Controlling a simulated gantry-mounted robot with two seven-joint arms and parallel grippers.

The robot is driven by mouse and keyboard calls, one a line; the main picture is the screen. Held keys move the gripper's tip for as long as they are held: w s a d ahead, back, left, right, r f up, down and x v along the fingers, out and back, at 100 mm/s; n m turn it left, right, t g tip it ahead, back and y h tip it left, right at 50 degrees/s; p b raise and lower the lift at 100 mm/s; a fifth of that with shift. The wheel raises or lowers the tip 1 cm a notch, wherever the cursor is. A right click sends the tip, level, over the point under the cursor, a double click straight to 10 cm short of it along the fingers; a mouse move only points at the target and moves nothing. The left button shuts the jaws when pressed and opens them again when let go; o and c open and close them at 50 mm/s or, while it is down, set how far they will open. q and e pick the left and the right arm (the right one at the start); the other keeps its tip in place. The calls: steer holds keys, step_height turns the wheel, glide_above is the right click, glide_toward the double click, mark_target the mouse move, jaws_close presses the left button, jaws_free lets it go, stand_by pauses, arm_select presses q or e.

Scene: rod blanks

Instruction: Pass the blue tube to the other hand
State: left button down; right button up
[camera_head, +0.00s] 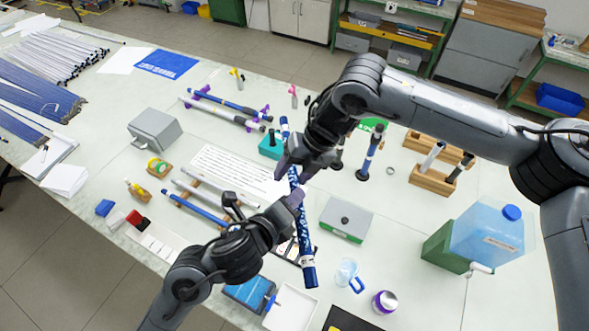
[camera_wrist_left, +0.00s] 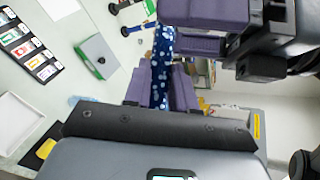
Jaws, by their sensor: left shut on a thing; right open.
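The blue tube (camera_head: 305,240) is speckled with white and has pale bands near its lower end. It hangs slanted above the table in the head view, and its middle shows in the left wrist view (camera_wrist_left: 161,70). My left gripper (camera_head: 294,198) is shut on the tube near its middle; its purple fingers flank the tube in the left wrist view (camera_wrist_left: 160,92). My right gripper (camera_head: 296,166) is open at the tube just above the left one. Its purple fingers (camera_wrist_left: 203,28) are close beside the tube; whether they touch it is not clear.
Below stand a grey-green box (camera_head: 346,218), a clear jug (camera_head: 346,272) and a purple-rimmed cup (camera_head: 385,302). A blue water container (camera_head: 488,235) is at right. Tubes lie on racks at left, and an upright blue tube (camera_head: 371,152) stands behind.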

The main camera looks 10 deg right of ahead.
steer(key=shift+a+r, duration=0.1)
steer(key=shift+a, duration=0.1)
jaws_close()
arm_select(q)
steer(key=c, duration=0.8)
jaws_free()
arm_select(e)
steer(key=shift+d, duration=0.15)
